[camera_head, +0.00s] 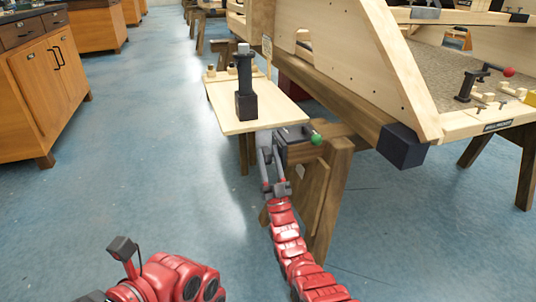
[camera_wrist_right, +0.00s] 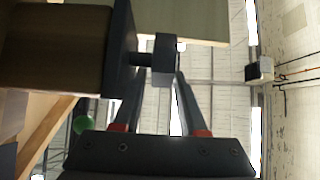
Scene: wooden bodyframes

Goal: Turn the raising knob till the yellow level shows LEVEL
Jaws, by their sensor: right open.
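My right gripper (camera_head: 265,138) reaches up to a dark unit (camera_head: 289,148) under the front edge of a small wooden table. In the right wrist view my right gripper (camera_wrist_right: 160,78) is open, its two fingertips on either side of the lower end of a dark block-shaped knob (camera_wrist_right: 166,50). A short shaft joins this knob to a dark plate (camera_wrist_right: 120,50). I cannot tell whether the fingers touch it. A small yellow piece (camera_head: 530,98) lies on the right-hand bench; I cannot tell whether it is the level, and no LEVEL reading is legible. My left gripper is not in view.
The small table (camera_head: 225,112) carries a black upright device (camera_head: 245,85). A green ball (camera_head: 316,139) sits beside the dark unit. A wooden trestle leg (camera_head: 335,190) stands right of my right arm. A large wooden frame (camera_head: 400,60) fills the upper right. Blue floor lies open at left.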

